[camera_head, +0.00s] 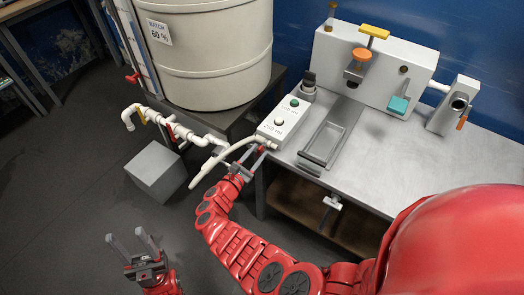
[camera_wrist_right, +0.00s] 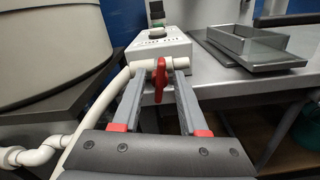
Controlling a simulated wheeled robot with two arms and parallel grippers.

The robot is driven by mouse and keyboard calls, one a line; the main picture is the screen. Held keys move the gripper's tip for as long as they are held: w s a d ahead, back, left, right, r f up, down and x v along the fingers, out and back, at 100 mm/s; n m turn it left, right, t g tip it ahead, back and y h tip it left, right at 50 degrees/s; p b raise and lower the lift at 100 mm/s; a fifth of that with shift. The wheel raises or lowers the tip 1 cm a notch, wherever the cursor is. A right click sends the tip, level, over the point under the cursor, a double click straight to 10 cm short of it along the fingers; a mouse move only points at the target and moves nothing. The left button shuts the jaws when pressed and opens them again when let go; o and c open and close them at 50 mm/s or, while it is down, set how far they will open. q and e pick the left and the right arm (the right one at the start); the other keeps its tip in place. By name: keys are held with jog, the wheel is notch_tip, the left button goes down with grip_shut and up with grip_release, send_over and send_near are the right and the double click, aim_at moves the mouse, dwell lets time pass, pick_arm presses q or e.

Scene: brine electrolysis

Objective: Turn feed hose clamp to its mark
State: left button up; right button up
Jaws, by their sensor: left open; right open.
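The red feed hose clamp (camera_wrist_right: 160,82) hangs, lever roughly upright, on a pale fitting at the front of the white dosing box (camera_head: 282,122). The clamp is a small red spot in the head view (camera_head: 261,149). The pale feed hose (camera_head: 220,157) runs from that fitting and droops to the left. My right gripper (camera_head: 253,157) is open, its two grey fingers on either side of the clamp in the wrist view. I cannot tell whether either finger touches it. My left gripper (camera_head: 135,243) is open and empty over the floor at lower left. No mark is discernible.
A large beige tank (camera_head: 215,60) stands behind, with white pipes and valves (camera_head: 165,122) at its front. A grey block (camera_head: 156,170) sits on the floor. A metal tray (camera_head: 334,130) and white apparatus (camera_head: 372,70) are on the steel bench (camera_head: 420,165).

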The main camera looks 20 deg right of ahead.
jog(key=shift+s+a+r, duration=0.1)
grip_shut()
jog(key=shift+m, duration=0.3)
jog(key=m+b, duration=0.2)
jog(key=shift+f+m, duration=0.3)
jog(key=shift+m, duration=0.1)
jog(key=m+b, duration=0.2)
jog(key=b, duration=0.1)
jog(key=m+b, duration=0.5)
jog(key=b, duration=0.1)
jog(key=shift+s+f+m+b, duration=0.15)
jog(key=shift+f+m+b, duration=0.15)
jog(key=shift+m, duration=0.1)
jog(key=shift+r+m+b, duration=0.25)
jog(key=shift+m+b, duration=0.95)
jog(key=shift+b, duration=0.3)
grip_release()
